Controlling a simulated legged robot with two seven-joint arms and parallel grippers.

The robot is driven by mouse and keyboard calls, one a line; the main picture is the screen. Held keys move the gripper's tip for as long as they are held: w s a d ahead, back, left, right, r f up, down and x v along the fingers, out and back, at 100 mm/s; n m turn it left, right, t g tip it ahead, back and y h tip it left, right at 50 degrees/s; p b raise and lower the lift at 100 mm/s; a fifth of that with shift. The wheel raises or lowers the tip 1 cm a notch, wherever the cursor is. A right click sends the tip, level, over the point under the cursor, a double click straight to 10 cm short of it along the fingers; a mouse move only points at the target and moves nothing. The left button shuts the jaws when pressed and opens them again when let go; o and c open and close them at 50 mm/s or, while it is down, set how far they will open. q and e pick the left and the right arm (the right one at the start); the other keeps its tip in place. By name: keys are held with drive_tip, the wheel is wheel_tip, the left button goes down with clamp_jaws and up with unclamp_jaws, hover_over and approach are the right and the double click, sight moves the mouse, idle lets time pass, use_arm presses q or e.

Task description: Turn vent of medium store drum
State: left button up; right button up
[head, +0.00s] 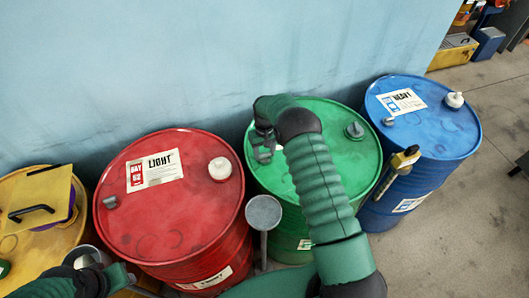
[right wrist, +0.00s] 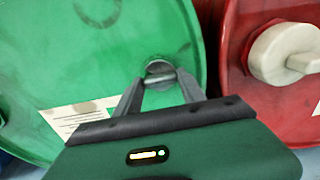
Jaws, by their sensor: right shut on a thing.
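The green drum (head: 330,165) stands between the red and blue drums; its label is mostly hidden by my arm, so I cannot read its name. Its small grey vent (right wrist: 158,68) is on the lid near the rim. My right gripper (head: 263,152) is over the left part of this lid. In the right wrist view, its two fingers (right wrist: 160,80) are closed around the vent, one on each side. The green drum's grey cap (head: 354,130) is at the lid's right. My left arm's end (head: 92,278) shows at the bottom left; its jaws are not clear.
The red drum (head: 165,235), marked LIGHT, has a white cap (head: 220,168). The blue drum (head: 425,135), marked HEAVY, stands right. A yellow drum (head: 25,255) is far left. A grey funnel-like thing (head: 263,212) stands before the drums. A wall (head: 200,60) is close behind.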

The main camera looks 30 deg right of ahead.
drive_tip(key=n+b, duration=0.2)
drive_tip(key=n, duration=0.1)
drive_tip(key=shift+f, duration=0.1)
drive_tip(key=n+b, duration=0.2)
drive_tip(key=n, duration=0.3)
drive_tip(key=n+b, duration=0.1)
drive_tip(key=n, duration=0.3)
drive_tip(key=shift+n, duration=0.3)
drive_tip(key=n, duration=0.5)
drive_tip(key=shift+d+r, duration=0.1)
drive_tip(key=shift+r, duration=0.15)
drive_tip(key=shift+w, duration=0.1)
drive_tip(key=o, duration=1.3)
drive_tip(key=shift+o, duration=0.3)
drive_tip(key=shift+f, duration=0.1)
